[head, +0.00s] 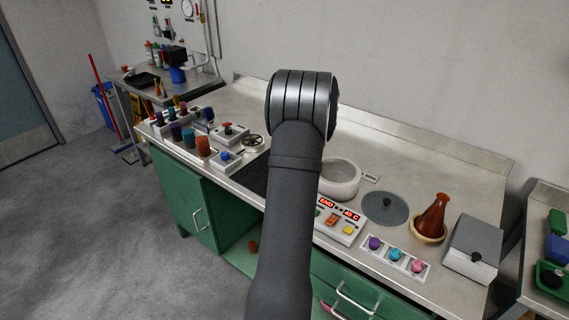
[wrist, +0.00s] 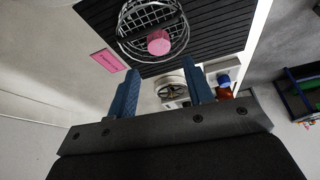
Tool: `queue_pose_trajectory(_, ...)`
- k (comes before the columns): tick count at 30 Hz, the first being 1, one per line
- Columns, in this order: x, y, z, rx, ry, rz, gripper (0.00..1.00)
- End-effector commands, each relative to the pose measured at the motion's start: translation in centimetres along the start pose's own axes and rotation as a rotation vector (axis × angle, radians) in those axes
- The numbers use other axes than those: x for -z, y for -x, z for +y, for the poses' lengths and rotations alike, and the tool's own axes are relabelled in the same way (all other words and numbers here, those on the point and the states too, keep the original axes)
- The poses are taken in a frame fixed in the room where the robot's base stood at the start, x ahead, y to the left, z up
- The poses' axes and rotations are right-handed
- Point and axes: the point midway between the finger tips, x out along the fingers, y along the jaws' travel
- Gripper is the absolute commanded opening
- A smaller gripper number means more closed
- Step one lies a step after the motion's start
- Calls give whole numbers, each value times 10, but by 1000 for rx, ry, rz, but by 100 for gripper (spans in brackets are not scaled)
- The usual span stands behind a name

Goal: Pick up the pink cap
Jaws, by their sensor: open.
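A round pink cap (wrist: 159,42) shows in the wrist view, in or over a round wire basket (wrist: 146,18) on a black ribbed surface. My gripper (wrist: 158,67) has two blue fingers set wide apart with nothing between them. In the picture the cap lies just beyond the fingertips, roughly centred between them, and does not touch them. In the head view my own arm hides the fingers, the basket and this cap. A pink knob (head: 417,267) also shows there on the white strip at the front right of the bench.
A pink label (wrist: 108,61) lies left of the basket. On the steel bench are a white bowl (head: 340,180), a control box with red digits (head: 338,223), a brown flask (head: 433,216), a grey box (head: 473,247) and several coloured bottles (head: 203,146) at the left.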

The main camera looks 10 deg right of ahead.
Motion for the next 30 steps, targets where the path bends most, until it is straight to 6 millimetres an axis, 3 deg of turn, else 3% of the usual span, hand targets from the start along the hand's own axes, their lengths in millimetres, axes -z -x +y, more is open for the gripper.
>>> queue_pose_trajectory(4,-1,-29,0,2,0,-2,47)
queue_pose_trajectory(14,0,-51,1,1,1,-1,47)
queue_pose_trajectory(22,0,-89,4,0,1,-1,47)
queue_pose_trajectory(30,0,-96,4,-1,0,0,47)
